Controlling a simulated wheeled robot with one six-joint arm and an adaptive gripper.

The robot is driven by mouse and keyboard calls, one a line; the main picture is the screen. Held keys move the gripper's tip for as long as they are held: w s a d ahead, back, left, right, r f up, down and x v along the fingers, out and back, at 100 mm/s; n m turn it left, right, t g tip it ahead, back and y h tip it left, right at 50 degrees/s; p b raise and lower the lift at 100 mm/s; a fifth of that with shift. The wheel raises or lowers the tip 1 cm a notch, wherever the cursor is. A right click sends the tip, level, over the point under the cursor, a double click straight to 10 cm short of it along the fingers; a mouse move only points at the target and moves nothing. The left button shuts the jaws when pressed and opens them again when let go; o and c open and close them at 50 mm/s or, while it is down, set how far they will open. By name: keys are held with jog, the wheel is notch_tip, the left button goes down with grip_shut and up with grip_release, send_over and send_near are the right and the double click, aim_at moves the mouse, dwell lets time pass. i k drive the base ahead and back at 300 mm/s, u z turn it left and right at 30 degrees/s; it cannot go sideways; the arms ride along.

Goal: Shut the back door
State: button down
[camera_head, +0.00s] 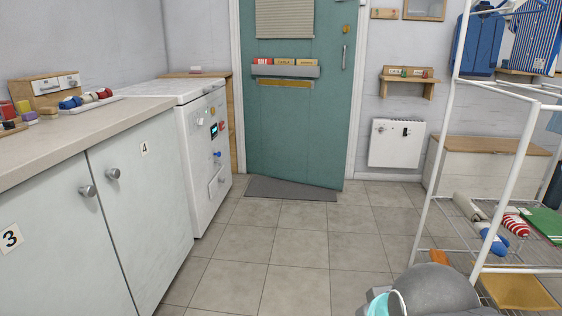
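The back door (298,125) is teal and stands in the far wall in the camera_head view. Its lower edge slants toward me at the right, so it looks slightly ajar, with the left side at the frame. A tall silver handle (344,57) is on its right side, with a small brass lock (347,28) above it. A grey letter rack (285,70) and a brass letter plate (285,83) are on its face. A dark mat (291,189) lies at its foot. My gripper is not in view.
A counter with cupboards (137,200) and a white washing machine (203,150) line the left. A white drying rack (507,170) stands at the right. A white wall heater (396,143) is right of the door. The tiled floor (298,250) between is clear.

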aim_at(300, 135)
jog(key=i, duration=3.95)
jog(key=z, duration=0.95)
